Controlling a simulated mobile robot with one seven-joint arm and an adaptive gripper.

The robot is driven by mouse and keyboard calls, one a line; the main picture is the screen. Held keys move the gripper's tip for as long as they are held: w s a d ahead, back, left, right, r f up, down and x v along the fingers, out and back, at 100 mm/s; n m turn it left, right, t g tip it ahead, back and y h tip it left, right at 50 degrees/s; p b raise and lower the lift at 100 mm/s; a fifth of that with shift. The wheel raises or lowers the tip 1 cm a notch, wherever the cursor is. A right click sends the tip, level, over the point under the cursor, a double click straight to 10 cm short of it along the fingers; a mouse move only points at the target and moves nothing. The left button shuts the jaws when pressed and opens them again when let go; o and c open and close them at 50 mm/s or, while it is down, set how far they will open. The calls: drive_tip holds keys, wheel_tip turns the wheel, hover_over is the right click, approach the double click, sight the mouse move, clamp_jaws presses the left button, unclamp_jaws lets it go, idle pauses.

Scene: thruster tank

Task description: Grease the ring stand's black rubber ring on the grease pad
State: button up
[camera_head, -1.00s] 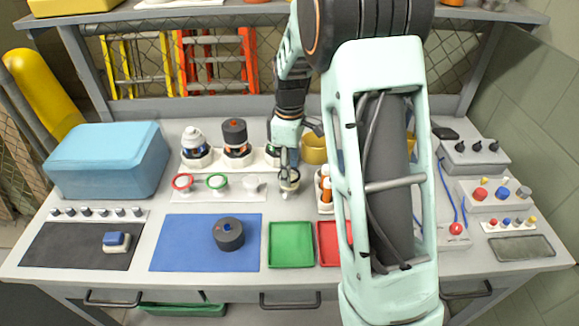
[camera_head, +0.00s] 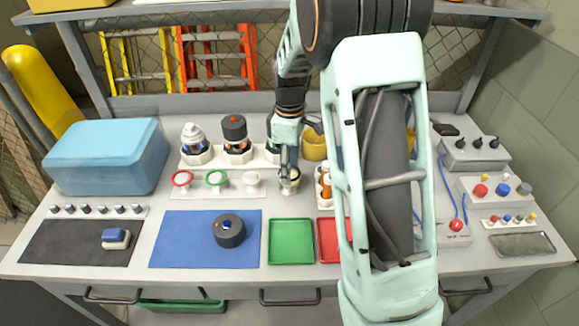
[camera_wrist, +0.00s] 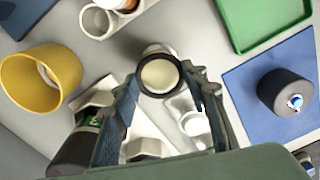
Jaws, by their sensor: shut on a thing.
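My gripper (camera_wrist: 160,85) is shut on the black rubber ring (camera_wrist: 178,66). The ring is held level over the round cream grease pad (camera_wrist: 159,74), which shows through it. I cannot tell whether the ring touches the pad. In the head view my gripper (camera_head: 288,177) is at the small grey pot with the cream top (camera_head: 290,186), right of the ring stand (camera_head: 214,194). The stand carries a red ring (camera_head: 182,178) and a green ring (camera_head: 217,178); its right white post (camera_head: 252,178) is bare. The ring is barely visible in the head view.
A yellow cup (camera_head: 314,146) stands behind the pot, and a white bottle holder (camera_head: 325,202) is close to its right. Green tray (camera_head: 291,242) and blue mat (camera_head: 180,240) with a dark round part (camera_head: 229,231) lie in front. Capped parts in white holders (camera_head: 236,152) stand behind the stand.

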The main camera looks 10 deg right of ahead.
drive_tip(key=shift+f+b, duration=0.4)
drive_tip(key=shift+f, duration=0.25)
idle(0.3)
drive_tip(key=n, duration=0.4)
drive_tip(key=shift+n, duration=0.3)
drive_tip(key=m, duration=0.9)
